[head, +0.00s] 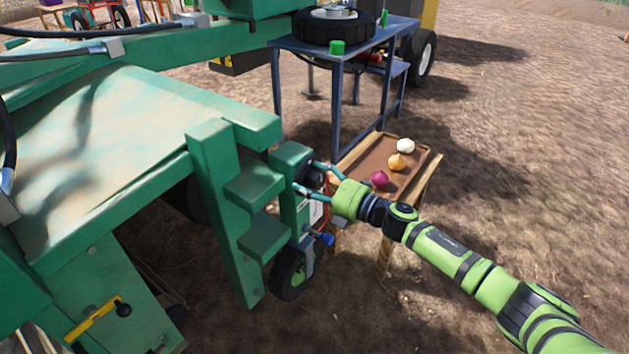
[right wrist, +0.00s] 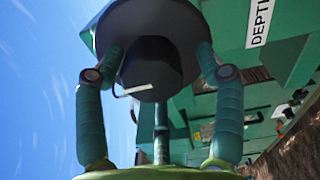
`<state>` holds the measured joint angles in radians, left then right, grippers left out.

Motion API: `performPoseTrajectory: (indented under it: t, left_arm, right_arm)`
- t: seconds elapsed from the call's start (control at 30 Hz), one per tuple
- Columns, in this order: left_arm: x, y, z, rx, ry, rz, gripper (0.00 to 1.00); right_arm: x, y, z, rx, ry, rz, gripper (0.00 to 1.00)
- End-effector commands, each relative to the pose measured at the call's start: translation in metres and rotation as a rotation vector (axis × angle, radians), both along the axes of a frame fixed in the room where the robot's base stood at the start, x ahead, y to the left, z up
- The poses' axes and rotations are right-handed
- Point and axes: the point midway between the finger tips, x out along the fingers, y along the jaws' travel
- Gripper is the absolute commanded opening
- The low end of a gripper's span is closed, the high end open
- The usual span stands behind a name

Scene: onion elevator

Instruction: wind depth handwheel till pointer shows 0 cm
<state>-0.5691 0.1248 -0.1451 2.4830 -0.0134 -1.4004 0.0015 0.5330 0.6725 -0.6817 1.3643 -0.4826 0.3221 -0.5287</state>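The depth handwheel shows in the right wrist view as a dark round disc with a thick dark hub (right wrist: 152,70), close in front of the camera. My right gripper (right wrist: 158,52) straddles it with one finger on each side. Its fingers are wide apart; a gap shows between the hub and the right finger, and I cannot tell if the left one touches. In the head view my right gripper (head: 305,176) reaches the green post by the small wheel and covers most of the handwheel. A white "DEPTH" label (right wrist: 261,20) is beside it. The pointer's reading cannot be made out. My left gripper is out of view.
A wooden stand holds a brown tray (head: 420,171) with a purple, a yellow and a white onion. A blue metal table (head: 335,100) stands behind. Green stepped machine parts (head: 264,238) are left of the gripper. Open soil lies to the right.

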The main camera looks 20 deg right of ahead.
Motion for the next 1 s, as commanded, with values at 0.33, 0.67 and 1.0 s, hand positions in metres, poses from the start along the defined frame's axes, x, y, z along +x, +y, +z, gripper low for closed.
performPoseTrajectory:
  t: [0.33, 0.67, 1.0]
  left_arm:
    - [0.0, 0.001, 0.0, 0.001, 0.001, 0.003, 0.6]
    - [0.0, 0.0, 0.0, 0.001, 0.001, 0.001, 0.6]
    - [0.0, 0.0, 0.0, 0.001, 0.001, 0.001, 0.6]
  right_arm:
    - [-0.008, -0.013, -0.001, -0.004, 0.001, -0.011, 0.69]
    - [-0.061, -0.052, -0.002, -0.003, 0.003, -0.007, 0.69]
    - [-0.091, -0.074, 0.0, 0.0, 0.0, -0.003, 0.69]
